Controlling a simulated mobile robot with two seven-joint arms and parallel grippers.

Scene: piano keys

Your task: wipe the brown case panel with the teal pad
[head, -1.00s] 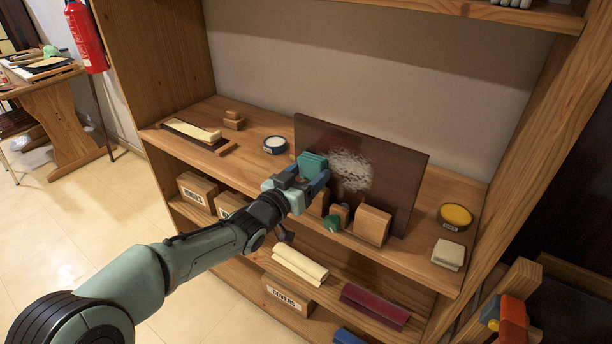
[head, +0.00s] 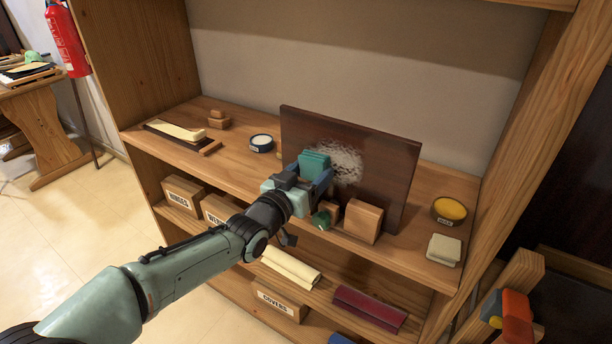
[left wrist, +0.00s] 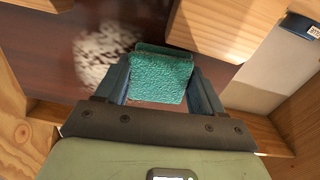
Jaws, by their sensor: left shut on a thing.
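The brown case panel (head: 385,169) stands upright, leaning a little, on the middle shelf. A pale, speckled smudge (head: 345,162) marks its left-centre part. My left gripper (head: 312,178) is shut on the teal pad (head: 314,163) in front of the panel, at the left edge of the smudge. In the left wrist view the teal pad (left wrist: 160,76) sits between the two fingers, with the brown panel (left wrist: 45,45) behind it and the pale smudge (left wrist: 103,55) to its left. I cannot tell whether the pad touches the panel. My right gripper is not in view.
Wooden blocks (head: 363,222) and a small green item (head: 321,219) stand before the panel. A yellow-topped tin (head: 449,211) and a folded cloth (head: 444,249) lie to the right. A blue-rimmed tin (head: 261,143) sits to the left. Labelled boxes and rolled covers fill the shelf below.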

